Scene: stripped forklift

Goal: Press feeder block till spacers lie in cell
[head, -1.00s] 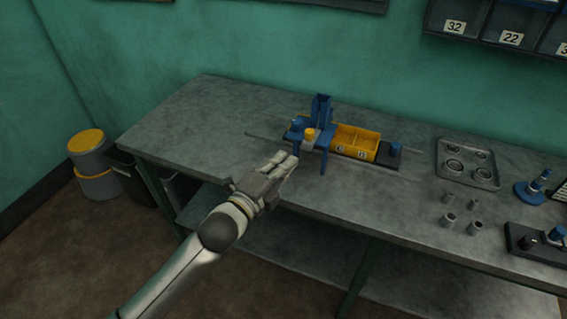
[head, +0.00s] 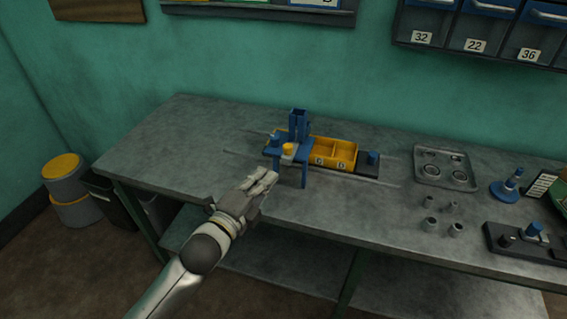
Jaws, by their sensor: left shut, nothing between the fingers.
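The blue feeder (head: 299,127) stands upright on the workbench, with a yellow-topped block (head: 288,150) at its front. A yellow tray with two cells (head: 334,152) sits directly to its right on a dark base, with a small label on each cell front. The cells look empty from here, though their floors are partly hidden. My left gripper (head: 265,180) is shut and empty, just in front and to the left of the feeder, apart from the block. My right gripper is out of view.
Several grey spacers (head: 430,225) stand on the bench to the right. Behind them is a grey tray (head: 444,168) with round parts. A blue peg stand (head: 507,188) and a dark fixture (head: 527,241) are farther right. The bench's left end is clear.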

